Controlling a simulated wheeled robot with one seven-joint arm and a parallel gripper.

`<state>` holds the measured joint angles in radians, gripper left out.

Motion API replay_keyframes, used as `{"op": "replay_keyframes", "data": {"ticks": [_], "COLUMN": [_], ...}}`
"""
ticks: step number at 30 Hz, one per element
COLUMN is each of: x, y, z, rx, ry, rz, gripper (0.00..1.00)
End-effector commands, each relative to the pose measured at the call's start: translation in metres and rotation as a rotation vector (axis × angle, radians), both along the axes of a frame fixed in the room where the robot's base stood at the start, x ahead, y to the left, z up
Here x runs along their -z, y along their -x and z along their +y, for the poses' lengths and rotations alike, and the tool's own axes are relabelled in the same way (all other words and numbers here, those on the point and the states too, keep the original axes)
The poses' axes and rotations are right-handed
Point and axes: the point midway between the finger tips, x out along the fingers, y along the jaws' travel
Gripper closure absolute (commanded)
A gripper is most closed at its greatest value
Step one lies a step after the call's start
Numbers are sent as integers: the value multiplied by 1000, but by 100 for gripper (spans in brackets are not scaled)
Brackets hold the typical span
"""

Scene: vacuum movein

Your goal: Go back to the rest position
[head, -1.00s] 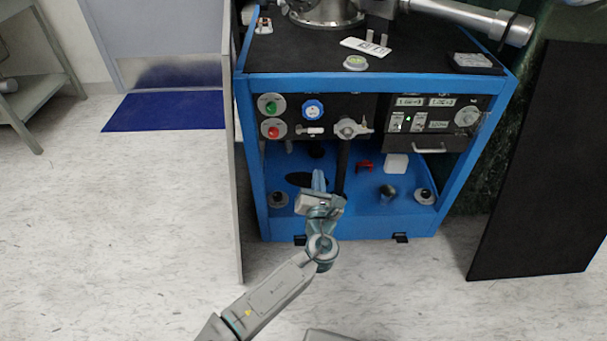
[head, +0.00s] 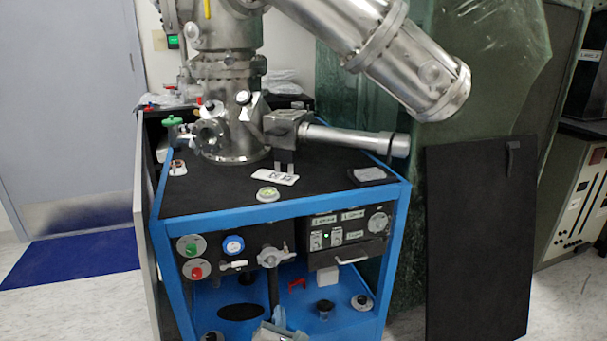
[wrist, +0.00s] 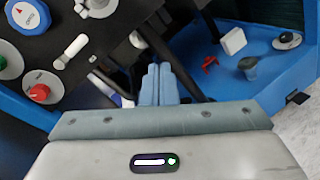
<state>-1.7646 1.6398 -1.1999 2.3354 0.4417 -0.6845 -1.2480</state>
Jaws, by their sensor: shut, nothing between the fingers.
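My gripper (wrist: 158,84) shows in the wrist view with its two light-blue fingers together and nothing between them. It points toward the open lower bay of the blue-framed vacuum cart (head: 270,213). In the head view only the top of my gripper (head: 279,318) shows at the bottom edge, in front of the bay; the rest of my arm is out of the picture. I cannot tell exactly how far the fingertips are from the bay's inner parts.
The cart's front panel has a green button (head: 190,246), a red button (head: 196,272) and a valve handle (head: 272,257). A red part (head: 297,285) and a dark cup (head: 325,308) stand on the blue shelf. A black panel (head: 478,240) stands right of the cart.

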Motion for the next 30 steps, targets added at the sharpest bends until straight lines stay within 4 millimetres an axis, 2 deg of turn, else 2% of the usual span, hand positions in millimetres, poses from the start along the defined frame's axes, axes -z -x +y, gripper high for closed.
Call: {"op": "replay_keyframes", "data": {"ticks": [1,6,12,15,20,26,30], "x": [-6,5,10,7,-8,-45,-82], "y": [-4,1,26,41,65,91,104], "z": [-25,-89,-137,-151,-160,-159,-155], "rx": [91,367,665,803,1002,1214,1337], "ry": [-69,-285,-536,-660,-856,-1088,-1241], "rz": [55,219,383,456,561,671,736], "gripper": [100,100,100,100,100,100,100]}}
